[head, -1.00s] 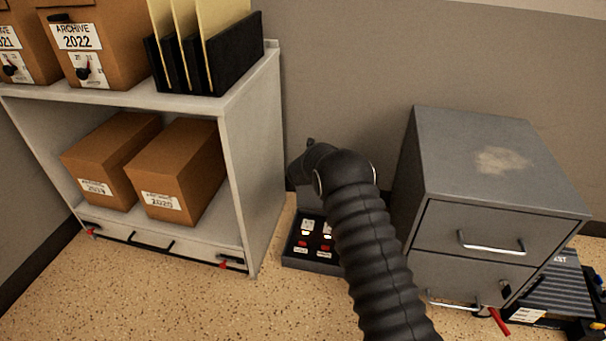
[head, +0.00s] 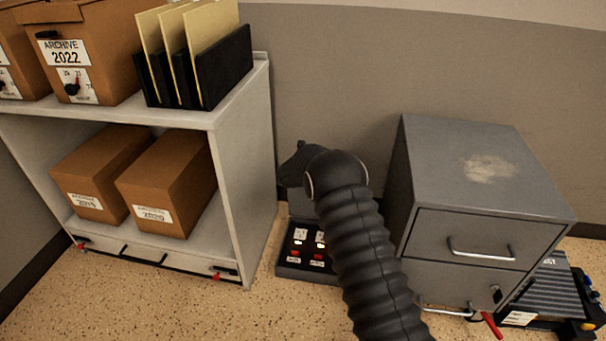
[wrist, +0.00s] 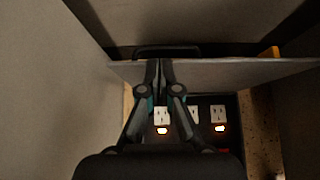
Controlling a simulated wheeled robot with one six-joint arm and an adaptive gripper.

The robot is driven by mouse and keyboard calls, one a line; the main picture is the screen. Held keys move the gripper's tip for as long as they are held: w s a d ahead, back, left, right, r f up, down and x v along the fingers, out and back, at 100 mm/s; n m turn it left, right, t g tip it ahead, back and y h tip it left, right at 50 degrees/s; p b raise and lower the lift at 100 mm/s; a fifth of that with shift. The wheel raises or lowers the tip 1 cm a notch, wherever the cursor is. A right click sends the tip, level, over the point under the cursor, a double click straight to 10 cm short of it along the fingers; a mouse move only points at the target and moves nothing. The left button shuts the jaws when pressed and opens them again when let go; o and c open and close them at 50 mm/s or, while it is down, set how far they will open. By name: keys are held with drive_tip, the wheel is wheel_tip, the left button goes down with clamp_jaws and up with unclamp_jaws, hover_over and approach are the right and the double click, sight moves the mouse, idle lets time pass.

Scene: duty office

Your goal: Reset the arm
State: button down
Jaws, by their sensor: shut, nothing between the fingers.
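My arm reaches from the bottom of the head view into the gap between the shelf unit and the grey cabinet. Its dark, bent end hides my gripper there. In the wrist view my gripper (wrist: 158,66) is shut and empty, its fingertips together in front of a pale panel edge (wrist: 225,70). I cannot tell whether they touch it. Below and behind the fingers is a dark power box (wrist: 205,100) with white sockets and lit orange switches. The box (head: 291,272) stands on the floor in the head view, partly hidden by my arm.
The shelf unit (head: 245,170) on the left holds archive boxes (head: 170,180) and black folder holders (head: 225,65). The grey filing cabinet (head: 480,170) stands close on the right, with a red lever (head: 491,325) low down. A striped dark device (head: 550,290) lies beyond it. Speckled floor in front is clear.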

wheel_tip(320, 180, up, 6)
drive_tip(key=s+p, duration=0.2)
drive_tip(key=s+d+f+m+g+h, duration=0.2)
drive_tip(key=s+d+f+m+g, duration=0.1)
drive_tip(key=s+d+f+m, duration=0.4)
drive_tip(key=s+d+r+m+g+h, duration=0.1)
drive_tip(key=s+d+r+m+g, duration=0.2)
drive_tip(key=s+d+r+m, duration=0.35)
drive_tip(key=s+d+r+m+y, duration=0.1)
drive_tip(key=s+d+r+m, duration=0.2)
drive_tip(key=s+r+m, duration=0.4)
drive_tip(key=s+d+r+m+y, duration=0.2)
drive_tip(key=s+r+m, duration=0.5)
drive_tip(key=s, duration=1.5)
drive_tip(key=s+d+r+m+y, duration=0.1)
drive_tip(key=s+d+r+m, duration=0.3)
drive_tip(key=s+r+m, duration=0.3)
drive_tip(key=s+r, duration=0.5)
drive_tip(key=s, duration=0.3)
drive_tip(key=shift+d, duration=0.2)
